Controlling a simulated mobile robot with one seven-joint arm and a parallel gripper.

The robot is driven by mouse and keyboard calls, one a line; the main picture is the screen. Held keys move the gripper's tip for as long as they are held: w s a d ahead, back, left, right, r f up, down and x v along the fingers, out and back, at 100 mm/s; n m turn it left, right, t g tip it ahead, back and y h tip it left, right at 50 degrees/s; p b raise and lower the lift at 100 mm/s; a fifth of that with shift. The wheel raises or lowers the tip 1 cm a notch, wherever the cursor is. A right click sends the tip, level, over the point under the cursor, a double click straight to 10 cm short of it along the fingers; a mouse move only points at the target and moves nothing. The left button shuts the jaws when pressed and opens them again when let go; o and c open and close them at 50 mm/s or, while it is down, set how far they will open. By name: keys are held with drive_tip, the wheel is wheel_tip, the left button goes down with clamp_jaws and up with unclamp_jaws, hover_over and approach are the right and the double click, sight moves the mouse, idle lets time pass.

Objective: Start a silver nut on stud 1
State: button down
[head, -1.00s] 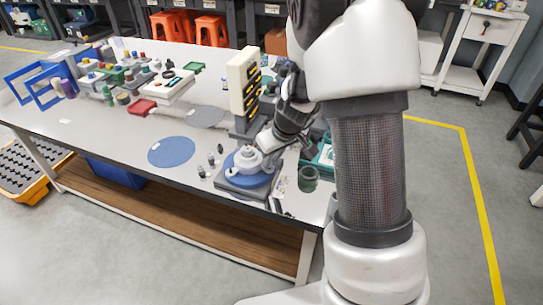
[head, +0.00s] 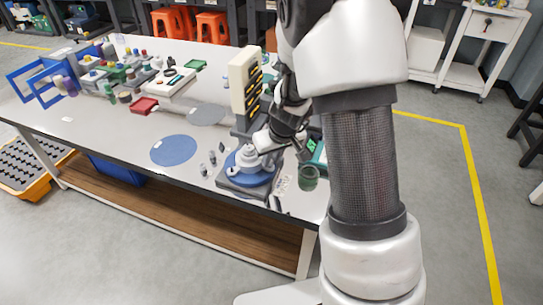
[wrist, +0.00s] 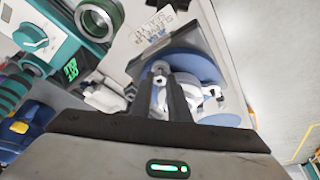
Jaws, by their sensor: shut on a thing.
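In the wrist view, the two dark fingers of my gripper (wrist: 163,90) are shut close together. A small silver nut (wrist: 160,67) shows at their tips. A white round fitting (wrist: 208,92) is just behind the fingers, on a blue disc (wrist: 205,65). In the head view, my gripper (head: 265,142) is right beside and above the white fitting (head: 247,158), which sits on a blue round pad (head: 234,178) near the table's front edge. The fingers hide part of the fitting. Stud 1 and whether the nut touches it cannot be made out.
Small grey parts (head: 212,157) stand left of the pad. A green ring-shaped jar (head: 308,177) and a teal device (wrist: 70,68) are close on the other side. A cream upright rack (head: 243,80) stands behind. A flat blue disc (head: 174,150) lies farther left.

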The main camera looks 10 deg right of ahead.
drive_tip(key=shift+s+f+m+p, duration=0.1)
drive_tip(key=shift+s+m+p, duration=0.05)
drive_tip(key=shift+m+p, duration=0.45)
drive_tip(key=c, duration=1.6)
unclamp_jaws()
drive_tip(key=shift+a, duration=0.1)
drive_tip(key=shift+h, duration=0.3)
wheel_tip(320, 180, up, 9)
drive_tip(key=p, duration=0.7)
drive_tip(key=shift+p, duration=0.35)
